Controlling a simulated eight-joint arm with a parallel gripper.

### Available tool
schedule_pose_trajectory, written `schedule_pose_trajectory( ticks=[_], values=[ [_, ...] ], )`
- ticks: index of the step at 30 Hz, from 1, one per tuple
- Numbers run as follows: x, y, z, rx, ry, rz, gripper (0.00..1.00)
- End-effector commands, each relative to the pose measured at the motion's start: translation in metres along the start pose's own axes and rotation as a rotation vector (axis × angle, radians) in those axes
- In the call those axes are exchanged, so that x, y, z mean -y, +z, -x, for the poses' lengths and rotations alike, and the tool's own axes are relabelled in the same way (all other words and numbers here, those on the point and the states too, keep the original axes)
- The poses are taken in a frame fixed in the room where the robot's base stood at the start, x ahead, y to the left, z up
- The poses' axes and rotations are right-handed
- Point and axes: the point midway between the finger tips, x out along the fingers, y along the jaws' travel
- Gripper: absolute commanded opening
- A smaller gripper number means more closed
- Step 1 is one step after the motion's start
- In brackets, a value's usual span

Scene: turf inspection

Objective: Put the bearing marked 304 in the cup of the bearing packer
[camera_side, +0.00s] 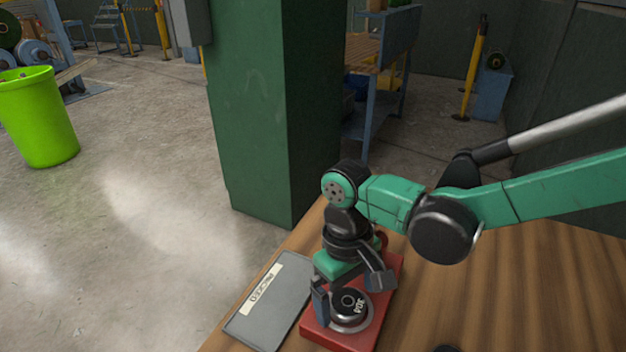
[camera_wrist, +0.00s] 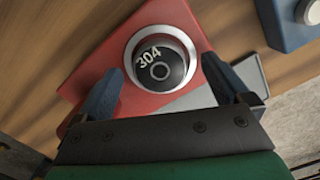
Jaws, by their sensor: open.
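The bearing marked 304 (camera_side: 347,300) is a dark disc with a small centre hole and white digits. It sits inside the pale round cup (camera_side: 351,328) of the red bearing packer (camera_side: 319,334). In the wrist view the bearing (camera_wrist: 167,72) lies within the cup's ring (camera_wrist: 187,38) on the red packer base (camera_wrist: 95,78). My gripper (camera_side: 348,287) is open just above the packer. In the wrist view its two blue-grey fingers stand apart on either side of the cup, with clear space between fingers and bearing.
A dark round thing (camera_side: 447,349) is cut off at the bottom edge. A blue block (camera_wrist: 284,28) shows in the wrist view. A green pillar (camera_side: 262,110) stands behind.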

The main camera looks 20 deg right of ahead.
Motion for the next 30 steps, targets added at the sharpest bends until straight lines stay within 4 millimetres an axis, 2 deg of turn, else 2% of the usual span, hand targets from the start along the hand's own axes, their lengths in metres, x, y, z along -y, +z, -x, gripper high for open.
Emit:
schedule_pose_trajectory(
  ticks=[15,23,26,30],
  values=[
    [0.0,0.0,0.095,0.0,0.0,-0.001,0.96],
    [-0.003,0.001,0.116,-0.007,-0.002,-0.005,0.96],
    [-0.018,0.004,0.121,-0.049,-0.014,-0.027,0.96],
    [-0.061,0.019,0.126,-0.189,-0.039,-0.094,0.96]
  ],
)
